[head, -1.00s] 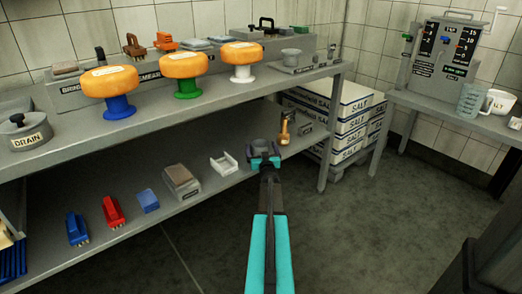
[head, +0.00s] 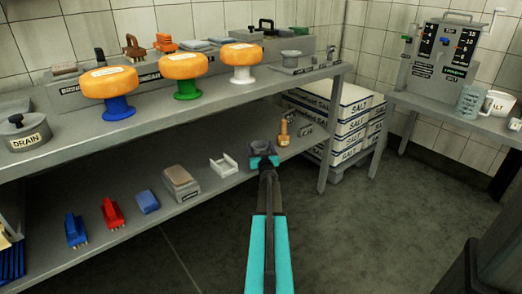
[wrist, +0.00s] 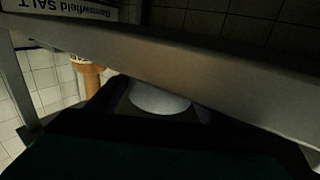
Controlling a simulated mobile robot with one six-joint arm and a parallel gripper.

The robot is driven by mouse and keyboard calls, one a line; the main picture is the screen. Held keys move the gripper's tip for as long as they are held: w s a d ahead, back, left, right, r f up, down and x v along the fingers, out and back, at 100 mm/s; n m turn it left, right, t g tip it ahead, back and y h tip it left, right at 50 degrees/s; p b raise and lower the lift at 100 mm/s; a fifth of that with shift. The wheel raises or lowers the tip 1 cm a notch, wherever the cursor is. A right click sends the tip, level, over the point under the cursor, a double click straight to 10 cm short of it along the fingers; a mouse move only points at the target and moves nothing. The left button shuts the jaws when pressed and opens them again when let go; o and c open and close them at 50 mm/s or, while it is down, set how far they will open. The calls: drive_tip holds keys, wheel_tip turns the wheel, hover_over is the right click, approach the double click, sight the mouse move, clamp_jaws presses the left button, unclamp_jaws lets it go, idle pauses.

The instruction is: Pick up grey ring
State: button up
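My gripper (head: 263,153) is over the lower shelf near its front edge, between a white bracket and a brass-coloured tool. In the wrist view its two dark fingers (wrist: 157,104) are spread apart. A pale grey rounded thing (wrist: 160,98) lies between or just beyond them. Its lower part is hidden by the gripper body, and no hole shows, so I cannot tell for sure that it is the grey ring. In the head view my gripper covers that spot.
The white bracket (head: 224,165) lies left of my gripper and the brass-coloured tool (head: 284,130) stands right. The upper shelf (head: 215,94) overhangs, carrying three orange cheese wheels. Salt boxes (head: 335,125) are stacked behind at the right. The floor in front is clear.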

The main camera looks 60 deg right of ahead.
drive_tip(key=c, duration=0.6)
drive_tip(key=shift+o, duration=0.2)
drive_tip(key=shift+r, duration=0.2)
drive_tip(key=shift+r+p, duration=1)
drive_tip(key=shift+r, duration=0.6)
drive_tip(key=w+a+r+p+v, duration=0.1)
drive_tip(key=p+v, duration=0.1)
drive_tip(key=v, duration=1.4)
drive_tip(key=shift+w+a+r, duration=0.2)
drive_tip(key=shift+w+r, duration=0.05)
drive_tip(key=shift+w, duration=0.05)
